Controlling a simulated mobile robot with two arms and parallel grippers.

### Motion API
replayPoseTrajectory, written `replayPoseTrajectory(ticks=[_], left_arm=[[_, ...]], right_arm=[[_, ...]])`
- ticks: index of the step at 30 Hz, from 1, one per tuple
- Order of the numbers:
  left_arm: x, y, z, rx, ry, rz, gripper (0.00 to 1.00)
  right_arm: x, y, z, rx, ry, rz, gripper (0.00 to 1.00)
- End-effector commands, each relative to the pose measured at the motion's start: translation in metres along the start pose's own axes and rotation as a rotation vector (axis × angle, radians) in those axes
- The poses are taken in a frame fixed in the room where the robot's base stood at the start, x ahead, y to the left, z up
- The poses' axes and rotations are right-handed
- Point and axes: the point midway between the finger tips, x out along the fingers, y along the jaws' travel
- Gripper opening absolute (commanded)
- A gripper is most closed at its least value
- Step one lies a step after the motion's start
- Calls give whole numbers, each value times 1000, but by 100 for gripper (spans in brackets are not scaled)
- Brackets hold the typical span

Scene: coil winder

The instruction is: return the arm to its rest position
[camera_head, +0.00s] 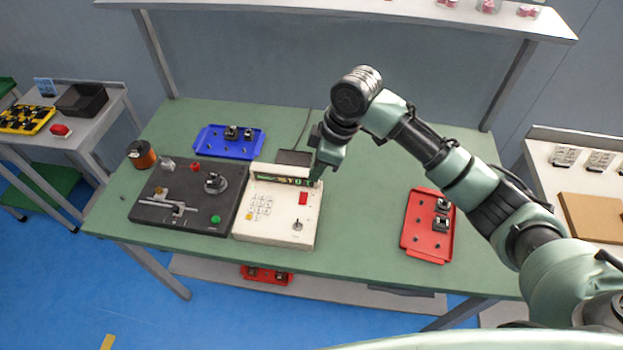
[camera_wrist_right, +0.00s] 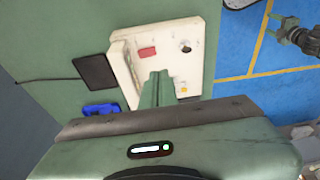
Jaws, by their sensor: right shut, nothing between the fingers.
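My right arm reaches in from the right in the head view, bent at the elbow. Its gripper (camera_head: 318,178) points down at the back right corner of the white control box (camera_head: 276,228), close to the display. In the right wrist view the gripper fingers (camera_wrist_right: 157,82) are together with nothing between them, in front of the control box (camera_wrist_right: 125,72). Whether the fingertips touch the box I cannot tell. The box has a keypad, a red button (camera_head: 303,198) and a small lever (camera_head: 297,225).
A black winder base (camera_head: 150,212) stands left of the box. A blue tray (camera_head: 212,143) lies behind and a red tray (camera_head: 422,250) lies right, both with parts. An orange-and-black spool (camera_head: 140,154) sits at the left edge. The green table between box and red tray is clear. A shelf (camera_head: 400,10) runs above.

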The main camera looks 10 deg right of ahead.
Motion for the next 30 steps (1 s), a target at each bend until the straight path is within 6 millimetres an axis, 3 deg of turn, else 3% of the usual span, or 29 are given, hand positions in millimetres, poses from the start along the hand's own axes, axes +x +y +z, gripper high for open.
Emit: replayPoseTrajectory(ticks=[6, 23, 26, 30], left_arm=[[3, 0, 0, 0, 0, 0, 59], [3, 0, 0, 0, -1, 0, 59], [3, 0, 0, 0, -1, 0, 59], [3, 0, 0, 0, -1, 0, 59]], right_arm=[[-13, -3, 0, -1, -1, 0, 0], [-10, -6, 0, 2, 2, -2, 0], [5, -22, 1, 21, 17, -4, 0], [40, -64, 6, 108, 69, 5, 0]])
